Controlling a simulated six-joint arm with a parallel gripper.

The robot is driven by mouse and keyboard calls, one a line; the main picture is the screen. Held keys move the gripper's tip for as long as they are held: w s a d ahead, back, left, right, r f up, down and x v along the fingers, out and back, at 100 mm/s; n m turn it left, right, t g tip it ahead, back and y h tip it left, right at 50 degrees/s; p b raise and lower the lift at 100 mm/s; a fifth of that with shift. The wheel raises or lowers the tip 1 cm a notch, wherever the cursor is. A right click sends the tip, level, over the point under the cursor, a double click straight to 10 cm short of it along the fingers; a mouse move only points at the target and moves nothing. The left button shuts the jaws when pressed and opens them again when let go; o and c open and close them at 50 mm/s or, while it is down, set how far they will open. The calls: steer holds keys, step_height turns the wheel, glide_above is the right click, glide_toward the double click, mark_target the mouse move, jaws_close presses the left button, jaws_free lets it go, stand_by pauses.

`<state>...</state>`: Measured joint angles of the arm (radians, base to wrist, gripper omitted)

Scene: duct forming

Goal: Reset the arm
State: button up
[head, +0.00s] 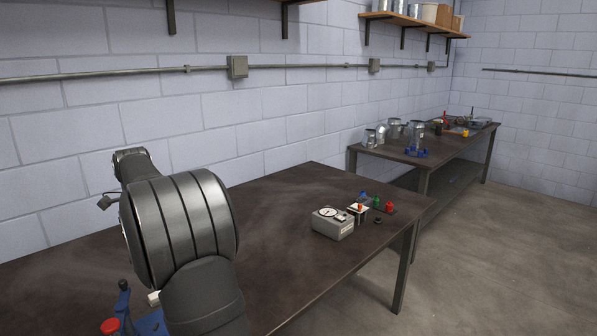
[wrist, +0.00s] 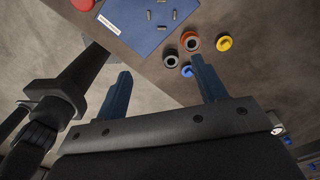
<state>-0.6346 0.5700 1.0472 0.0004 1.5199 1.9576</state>
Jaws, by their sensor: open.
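My gripper (wrist: 160,78) shows in the wrist view with its two dark blue fingers spread wide apart. Nothing is between the fingers. They hang over the brown table (wrist: 165,70) and a strip of grey floor, and do not appear to touch anything. In the head view a large, dark, ribbed part of my arm fills the lower left over the table (head: 275,215), and my fingers cannot be made out there.
A grey dial box (head: 333,224) stands on the table's right. A second bench (head: 440,150) stands behind.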

steer(key=w+d+f+n, duration=0.1)
steer(key=d+f+n, duration=0.1)
steer(key=d+f, duration=0.4)
step_height(320, 180, down, 3)
steer(key=shift+w+r, duration=0.2)
steer(key=shift+w, duration=0.05)
steer(key=s+a+r+m, duration=0.2)
steer(key=a+r, duration=0.5)
steer(key=r, duration=0.2)
steer(key=s+a+f+n, duration=0.2)
steer(key=s+a+f, duration=0.2)
steer(key=a+f, duration=0.1)
steer(key=shift+a+n, duration=0.3)
steer(key=shift+a, duration=0.2)
